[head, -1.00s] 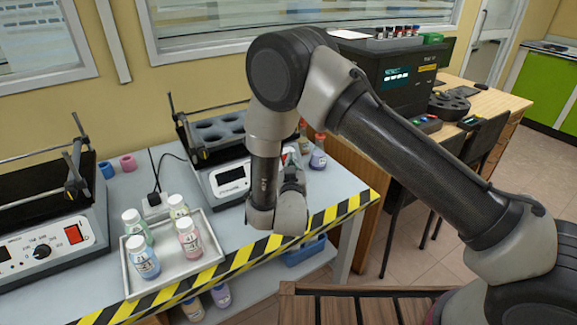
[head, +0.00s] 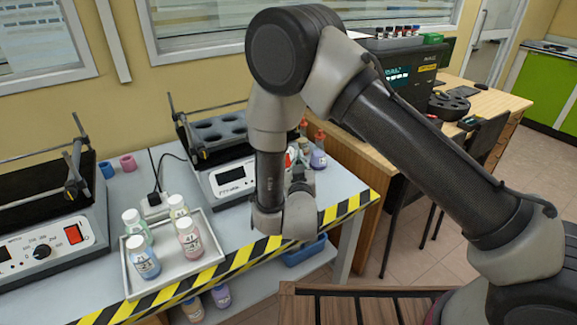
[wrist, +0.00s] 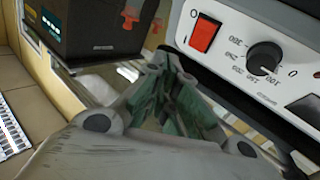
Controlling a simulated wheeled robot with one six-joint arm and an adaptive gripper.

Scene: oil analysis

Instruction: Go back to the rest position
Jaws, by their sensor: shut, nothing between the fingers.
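My gripper (wrist: 166,66) is shut and empty in the wrist view, its grey-green fingers meeting at the tips. In the head view my gripper (head: 299,172) is mostly hidden behind my wrist, above the front right part of the grey table (head: 342,190). My arm is bent, with the elbow high and the forearm hanging down over the striped table edge.
A grey tray (head: 188,268) with several capped bottles stands left of my wrist. A device with round wells (head: 225,180) is behind it, and flasks (head: 318,158) stand close by on the right. Another device (head: 45,245) with a red switch is far left.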

